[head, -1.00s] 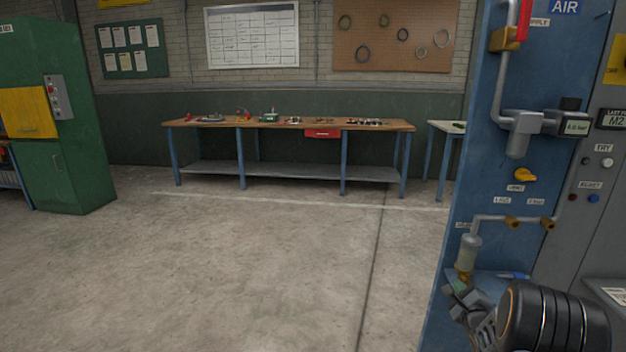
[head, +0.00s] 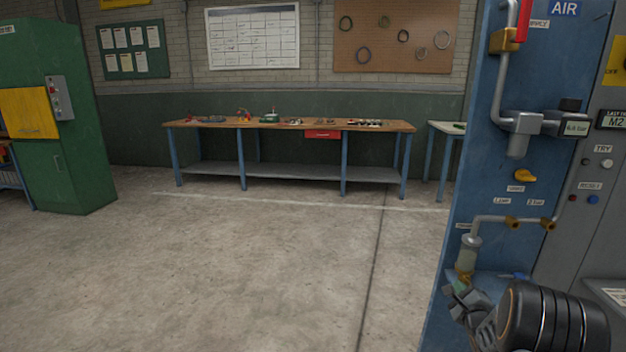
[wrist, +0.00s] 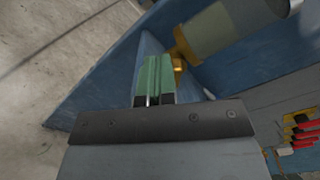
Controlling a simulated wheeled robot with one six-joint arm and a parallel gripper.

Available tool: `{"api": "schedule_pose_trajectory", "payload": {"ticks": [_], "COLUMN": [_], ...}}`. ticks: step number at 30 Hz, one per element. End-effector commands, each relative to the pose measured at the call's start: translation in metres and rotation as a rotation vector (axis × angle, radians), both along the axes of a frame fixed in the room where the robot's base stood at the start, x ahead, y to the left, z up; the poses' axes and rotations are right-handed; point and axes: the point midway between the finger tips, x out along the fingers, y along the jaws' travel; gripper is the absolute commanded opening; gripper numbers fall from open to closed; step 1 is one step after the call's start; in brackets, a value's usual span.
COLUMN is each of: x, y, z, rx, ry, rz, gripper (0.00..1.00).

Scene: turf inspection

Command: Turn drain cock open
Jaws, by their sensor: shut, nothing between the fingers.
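The drain cock is the brass fitting (head: 463,272) at the bottom of a grey-green bowl (head: 468,250) on the blue air panel. In the wrist view the brass fitting (wrist: 182,50) sits under the bowl (wrist: 228,25), with a small brass part (wrist: 179,64) beside my fingertips. My gripper (head: 457,288) is just below the fitting. In the wrist view its green fingers (wrist: 154,72) are together with nothing held between them. I cannot tell whether they touch the brass. The cock's turned position is unclear.
The blue panel (head: 480,190) carries pipes and a yellow knob (head: 525,175) above the bowl. A small blue object (head: 514,276) lies right of the fitting. Red-handled tools (wrist: 302,135) show at right in the wrist view. The floor (head: 250,260) left of the panel is clear.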

Motion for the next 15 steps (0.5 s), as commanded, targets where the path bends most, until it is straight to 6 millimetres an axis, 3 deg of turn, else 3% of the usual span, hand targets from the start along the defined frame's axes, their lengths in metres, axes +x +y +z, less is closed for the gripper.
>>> {"api": "schedule_pose_trajectory", "payload": {"ticks": [1,15], "x": [0.0064,0.0061], "y": [0.0009,-0.0007], "z": [0.0074,0.0154], "rx": [-0.010,-0.011], "ry": [-0.015,-0.017], "rz": [0.007,0.006], "gripper": [0.00,0.00]}}
